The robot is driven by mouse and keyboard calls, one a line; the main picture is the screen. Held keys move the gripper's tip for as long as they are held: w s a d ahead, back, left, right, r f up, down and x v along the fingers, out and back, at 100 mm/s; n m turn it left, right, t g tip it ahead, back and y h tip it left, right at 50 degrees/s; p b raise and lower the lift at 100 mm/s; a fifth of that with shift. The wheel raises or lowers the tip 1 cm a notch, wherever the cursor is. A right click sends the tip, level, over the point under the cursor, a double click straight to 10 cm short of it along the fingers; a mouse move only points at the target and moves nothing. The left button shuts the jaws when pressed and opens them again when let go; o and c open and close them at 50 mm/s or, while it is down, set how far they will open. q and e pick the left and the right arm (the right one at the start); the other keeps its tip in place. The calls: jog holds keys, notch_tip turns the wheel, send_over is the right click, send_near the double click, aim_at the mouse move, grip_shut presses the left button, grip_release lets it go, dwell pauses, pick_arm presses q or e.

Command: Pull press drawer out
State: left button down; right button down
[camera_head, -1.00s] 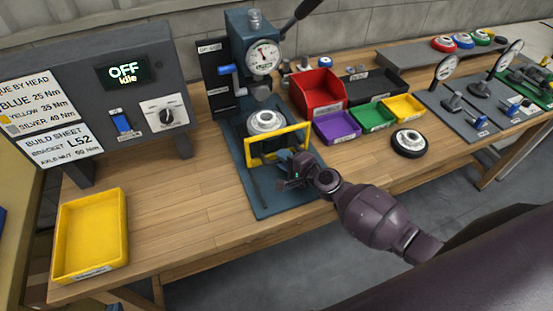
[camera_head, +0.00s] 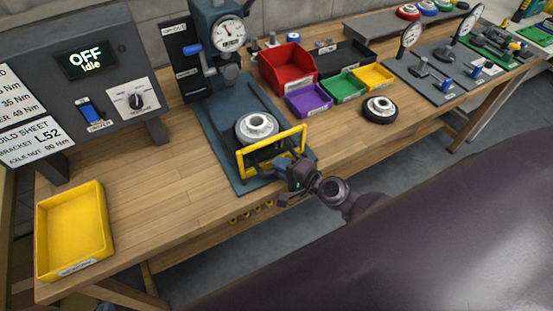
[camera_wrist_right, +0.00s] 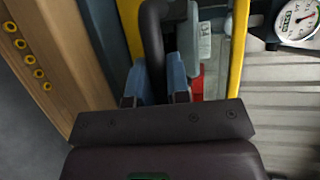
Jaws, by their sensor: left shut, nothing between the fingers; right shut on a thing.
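The blue press (camera_head: 215,45) stands at the back of the bench on a blue base plate (camera_head: 221,118). Its drawer carries a grey, white-topped wheel hub (camera_head: 257,126) and a yellow guard frame (camera_head: 303,137) at the front. The hub sits forward of the ram, near the bench's front edge. My right gripper (camera_head: 287,166) is at the guard frame's front. In the right wrist view its blue fingers (camera_wrist_right: 160,80) are shut around a dark curved handle (camera_wrist_right: 152,40), beside the yellow frame (camera_wrist_right: 238,45). My left gripper is not clearly visible.
A yellow tray (camera_head: 104,238) lies at the left front, below the grey control panel (camera_head: 95,80) reading OFF, Idle. Red (camera_head: 287,68), purple (camera_head: 309,99), green and yellow bins stand right of the press.

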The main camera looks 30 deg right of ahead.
jog(key=shift+s, duration=0.1)
jog(key=c, duration=1.2)
grip_release()
jog(key=shift+c, duration=0.2)
jog(key=shift+o, duration=0.7)
jog(key=b+v, duration=0.3)
jog(key=v, duration=0.7)
jog(key=shift+s+d, duration=0.2)
jog(key=shift+s, duration=0.15)
jog(key=shift+r, duration=0.1)
